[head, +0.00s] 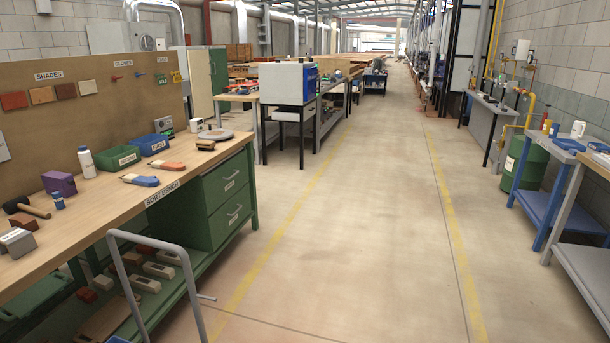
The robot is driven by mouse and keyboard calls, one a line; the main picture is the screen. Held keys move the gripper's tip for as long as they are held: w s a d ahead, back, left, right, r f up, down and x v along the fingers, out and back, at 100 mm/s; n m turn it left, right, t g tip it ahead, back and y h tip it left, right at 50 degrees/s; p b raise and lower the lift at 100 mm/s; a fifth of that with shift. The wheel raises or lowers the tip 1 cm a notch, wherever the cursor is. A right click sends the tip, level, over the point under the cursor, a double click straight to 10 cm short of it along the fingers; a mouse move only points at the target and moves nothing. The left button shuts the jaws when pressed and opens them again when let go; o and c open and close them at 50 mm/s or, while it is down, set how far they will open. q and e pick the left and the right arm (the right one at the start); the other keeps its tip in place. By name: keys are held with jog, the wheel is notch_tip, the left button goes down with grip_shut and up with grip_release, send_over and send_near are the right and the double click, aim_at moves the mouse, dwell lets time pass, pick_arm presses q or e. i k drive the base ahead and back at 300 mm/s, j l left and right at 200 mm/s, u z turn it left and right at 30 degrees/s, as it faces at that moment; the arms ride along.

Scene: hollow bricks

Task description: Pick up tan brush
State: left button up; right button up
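A small tan and dark block-shaped item (205,145), which looks like a brush, lies near the far right end of the wooden sort bench top (200,166). It is too small to make out bristles for certain. A blue-handled item with a pale end (143,181) and an orange-red item (167,165) lie flat nearer the middle of the bench; they also look like brushes. Neither of my grippers is in view.
The floor aisle (350,220) right is clear.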

aim_at(207, 146)
jog(key=i+z, duration=0.4)
jog(key=i, duration=1.6)
jog(key=i+j+u, duration=0.2)
jog(key=i+u, duration=0.3)
jog(key=i+l+u, duration=0.1)
jog(key=i+u, duration=0.35)
jog(key=i, duration=0.15)
jog(key=i+l+u, duration=0.25)
jog(key=i+u, duration=0.25)
jog(key=i, duration=0.1)
